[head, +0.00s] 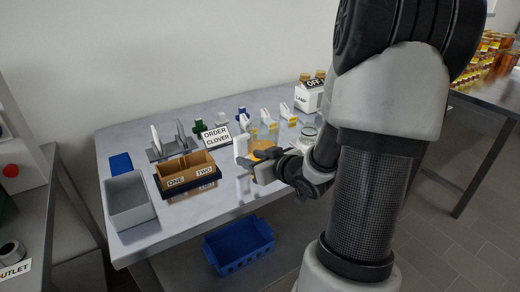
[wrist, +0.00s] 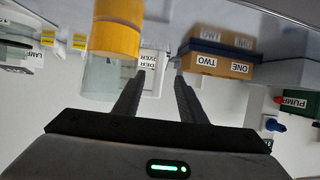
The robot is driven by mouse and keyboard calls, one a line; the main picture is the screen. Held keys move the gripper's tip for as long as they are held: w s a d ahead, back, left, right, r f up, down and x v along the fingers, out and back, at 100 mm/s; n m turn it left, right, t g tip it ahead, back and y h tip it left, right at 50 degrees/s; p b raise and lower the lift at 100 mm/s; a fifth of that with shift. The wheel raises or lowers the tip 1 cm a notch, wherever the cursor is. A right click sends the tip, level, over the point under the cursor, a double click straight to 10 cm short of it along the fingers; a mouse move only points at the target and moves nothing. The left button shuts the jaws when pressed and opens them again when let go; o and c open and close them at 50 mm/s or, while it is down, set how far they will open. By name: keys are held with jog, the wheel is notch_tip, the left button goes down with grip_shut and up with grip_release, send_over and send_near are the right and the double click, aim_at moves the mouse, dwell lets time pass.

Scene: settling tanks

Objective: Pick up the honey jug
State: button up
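The honey jug (head: 264,148) shows in the head view as an orange shape on the front part of the table, partly hidden by my gripper. In the wrist view, which is upside down, the jug (wrist: 117,40) is a clear cylinder with a solid orange part.
A brown two-part box (head: 187,178) labelled ONE and TWO stands left of the jug, with a grey bin (head: 131,198) beyond it. An ORDER CLOVER sign (head: 216,137) and several upright pieces with yellow labels stand behind. A blue crate (head: 239,246) is below the table.

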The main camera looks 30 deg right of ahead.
jog(key=b+x, duration=0.2)
jog(key=x, duration=1)
jog(key=shift+w+f+b, duration=0.1)
jog(key=shift+w+b, duration=0.2)
jog(key=shift+d, duration=0.1)
grip_shut()
